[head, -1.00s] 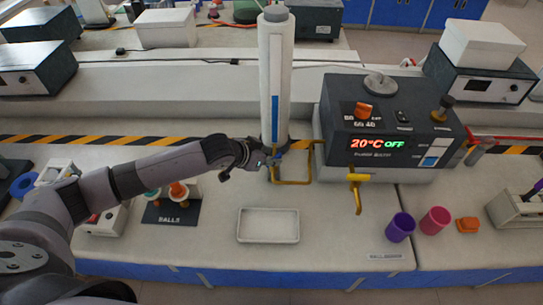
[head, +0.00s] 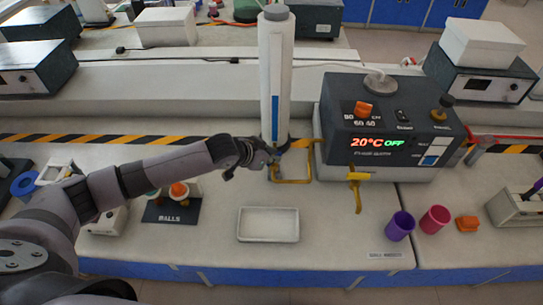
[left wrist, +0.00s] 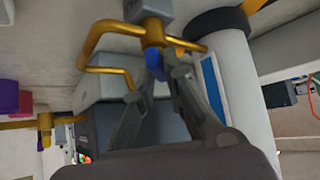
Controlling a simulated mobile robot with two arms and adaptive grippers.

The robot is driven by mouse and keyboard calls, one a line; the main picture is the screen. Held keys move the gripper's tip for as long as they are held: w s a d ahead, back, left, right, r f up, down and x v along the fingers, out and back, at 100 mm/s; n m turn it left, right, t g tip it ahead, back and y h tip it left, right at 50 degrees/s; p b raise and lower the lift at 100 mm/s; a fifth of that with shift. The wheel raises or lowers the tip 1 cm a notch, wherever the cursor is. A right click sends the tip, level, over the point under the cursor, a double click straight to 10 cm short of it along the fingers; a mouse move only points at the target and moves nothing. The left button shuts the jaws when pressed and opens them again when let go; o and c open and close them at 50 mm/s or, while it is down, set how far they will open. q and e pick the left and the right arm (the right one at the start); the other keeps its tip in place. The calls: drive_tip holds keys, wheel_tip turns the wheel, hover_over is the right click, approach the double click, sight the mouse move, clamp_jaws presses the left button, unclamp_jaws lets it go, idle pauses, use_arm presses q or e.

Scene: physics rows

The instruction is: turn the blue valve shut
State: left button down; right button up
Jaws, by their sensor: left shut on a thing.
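The blue valve is a small blue lever (left wrist: 189,44) on a brass fitting, seen in the left wrist view at the foot of the white column (left wrist: 237,75). My left gripper (left wrist: 161,54) is shut on this lever. Blue shows on both sides of the fingertips, and the fingers hide its middle. In the head view the left gripper (head: 271,157) is at the brass pipe (head: 292,181) in front of the column, and it mostly hides the lever there. The right gripper is not in view.
A dark heater unit (head: 385,125) reading 20°C OFF stands right of the column, with a yellow tap (head: 358,190) in front. A white tray (head: 268,238) lies nearer the front edge. Purple (head: 400,226) and pink (head: 435,219) cups stand at the right.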

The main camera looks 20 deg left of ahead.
use_arm(q)
drive_tip(key=shift+a+m+h, duration=0.1)
drive_tip(key=shift+m+h, duration=0.2)
drive_tip(key=shift+m, duration=0.1)
drive_tip(key=shift+w+m+g+h, duration=0.15)
drive_tip(key=shift+m+g+h, duration=0.25)
drive_tip(key=shift+m, duration=0.2)
drive_tip(key=m+g+h+b, duration=0.1)
drive_tip(key=b, duration=0.2)
drive_tip(key=m+g+b, duration=0.1)
drive_tip(key=m+b, duration=0.1)
drive_tip(key=b, duration=0.1)
drive_tip(key=m+g+h+b, duration=0.1)
drive_tip(key=m+b, duration=0.1)
drive_tip(key=b, duration=0.1)
drive_tip(key=shift+w+a+f+h, duration=0.1)
drive_tip(key=shift+w+f+h, duration=0.05)
drive_tip(key=shift+f+h, duration=0.15)
drive_tip(key=shift+r+m+g+h+b, duration=0.15)
drive_tip(key=shift+m+g+b, duration=0.3)
drive_tip(key=shift+m+b, duration=0.25)
drive_tip(key=shift+r+m+g+h+b, duration=0.15)
drive_tip(key=shift+m+g+b, duration=0.35)
drive_tip(key=shift+b, duration=0.25)
drive_tip(key=c, duration=1.7)
unclamp_jaws()
drive_tip(key=shift+o, duration=0.2)
drive_tip(key=shift+a+r, duration=0.1)
drive_tip(key=shift+a, duration=0.05)
